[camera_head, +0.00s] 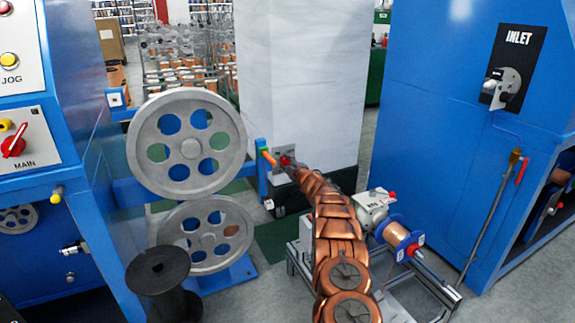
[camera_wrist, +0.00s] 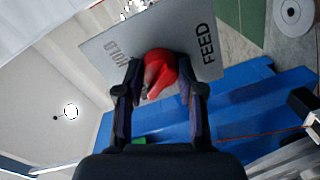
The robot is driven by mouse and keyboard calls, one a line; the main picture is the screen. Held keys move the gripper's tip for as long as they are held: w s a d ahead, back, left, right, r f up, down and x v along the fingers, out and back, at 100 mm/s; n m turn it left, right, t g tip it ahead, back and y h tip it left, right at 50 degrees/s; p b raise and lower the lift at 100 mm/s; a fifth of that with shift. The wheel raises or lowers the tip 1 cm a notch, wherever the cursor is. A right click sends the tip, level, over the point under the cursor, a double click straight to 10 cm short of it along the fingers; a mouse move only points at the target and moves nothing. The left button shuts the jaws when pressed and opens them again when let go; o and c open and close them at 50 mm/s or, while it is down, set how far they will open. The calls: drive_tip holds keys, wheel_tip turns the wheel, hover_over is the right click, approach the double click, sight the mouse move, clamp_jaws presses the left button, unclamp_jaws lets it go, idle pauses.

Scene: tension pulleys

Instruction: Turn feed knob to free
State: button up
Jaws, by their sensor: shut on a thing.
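The feed knob (camera_wrist: 158,68) is red and sits on a grey plate (camera_wrist: 100,45) marked FEED, with a HOLD label to the knob's left in the wrist view; more lettering at the plate's top edge is too small to read. My gripper (camera_wrist: 161,80) has one finger on each side of the knob and is shut on it. The fingers hide part of the knob. In the head view, the knob (camera_head: 286,160) is a small red spot at the tip of my copper-coloured arm, so its pointing direction is unclear there.
Large grey pulleys (camera_head: 187,143) stand left of my arm, with a black spool (camera_head: 163,270) in front. A wire-spool stand (camera_head: 440,285) is close on the right. A white column (camera_head: 303,75) rises behind the plate. A blue INLET cabinet (camera_head: 440,110) fills the right.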

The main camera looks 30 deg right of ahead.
drive_tip(key=shift+r+n, duration=0.1)
drive_tip(key=shift+n, duration=0.4)
drive_tip(key=o, duration=1.1)
drive_tip(key=shift+o, duration=0.2)
drive_tip(key=s, duration=1.2)
drive_tip(key=shift+a+r, duration=0.3)
drive_tip(key=shift+a, duration=0.15)
